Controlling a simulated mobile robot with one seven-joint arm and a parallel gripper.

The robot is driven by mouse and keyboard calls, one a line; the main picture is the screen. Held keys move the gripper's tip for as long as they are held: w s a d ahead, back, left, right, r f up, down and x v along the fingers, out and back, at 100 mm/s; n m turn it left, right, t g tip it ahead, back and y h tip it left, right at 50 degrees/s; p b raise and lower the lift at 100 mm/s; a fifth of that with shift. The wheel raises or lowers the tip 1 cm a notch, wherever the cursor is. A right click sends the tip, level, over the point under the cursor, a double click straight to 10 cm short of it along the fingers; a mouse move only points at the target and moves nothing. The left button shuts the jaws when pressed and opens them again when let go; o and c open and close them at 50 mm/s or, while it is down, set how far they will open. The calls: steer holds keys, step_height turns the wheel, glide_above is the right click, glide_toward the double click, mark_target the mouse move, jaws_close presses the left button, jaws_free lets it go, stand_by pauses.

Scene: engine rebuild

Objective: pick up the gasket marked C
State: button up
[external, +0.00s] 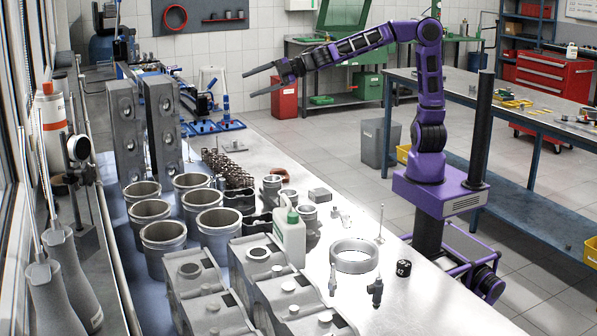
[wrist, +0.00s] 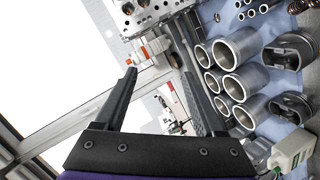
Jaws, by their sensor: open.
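My gripper (external: 262,83) is open and empty, held high above the far side of the workbench in the external view, with its fingers pointing left. In the wrist view my gripper (wrist: 152,47) shows its two fingers spread with nothing between them. I cannot make out a gasket marked C in either view.
Liners also show in the wrist view (wrist: 240,45). Tall grey blocks (external: 162,125) stand behind. The bench's right edge has some bare room.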

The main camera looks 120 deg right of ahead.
steer(key=m+g+y+p, duration=0.1)
steer(key=m+g+p, duration=0.15)
steer(key=m, duration=0.35)
glide_above(276, 170)
steer(key=s+a+b, duration=0.1)
steer(key=s+a, duration=0.1)
steer(key=f, duration=2.8)
steer(key=shift+s, duration=0.2)
steer(key=s+f+m, duration=0.1)
steer(key=s+m, duration=0.1)
steer(key=s+f+m, duration=0.1)
steer(key=s, duration=0.1)
steer(key=shift+d+f+t, duration=0.2)
steer(key=shift+f+t, duration=0.05)
steer(key=shift+f, duration=0.05)
steer(key=shift+s+d+m+t+h, duration=0.1)
steer(key=shift+s+m+t+h, duration=0.3)
steer(key=shift+s+m, duration=0.85)
steer(key=shift+m, duration=0.25)
steer(key=x, duration=0.7)
steer(key=shift+w, duration=0.4)
jaws_close()
